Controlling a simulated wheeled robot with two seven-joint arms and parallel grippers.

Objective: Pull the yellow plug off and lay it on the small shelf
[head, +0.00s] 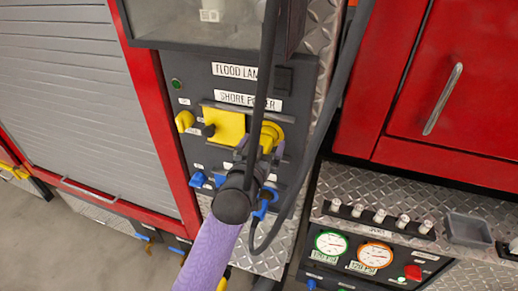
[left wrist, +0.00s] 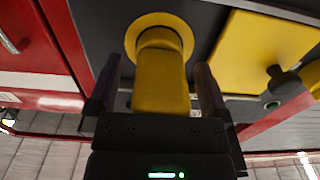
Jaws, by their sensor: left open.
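The yellow plug (head: 270,136) sits in the dark panel below the "SHORE POWER" label, right of a square yellow cover (head: 224,126). In the left wrist view the yellow plug (left wrist: 161,82) points toward the camera from a round yellow collar. My left gripper (head: 262,152) is at the plug. Its open fingers (left wrist: 157,88) stand on either side of the plug body; I cannot tell whether either touches. My arm partly hides the plug in the head view. A small grey tray-like shelf (head: 468,229) is at the right. My right gripper is not in view.
A dark cable (head: 322,130) hangs right of the plug; another dark strand crosses in front of the panel. Blue connectors (head: 198,179) sit below. Gauges (head: 331,243) and a row of small capped fittings (head: 380,216) are left of the grey shelf. A red cabinet door (head: 460,85) is above.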

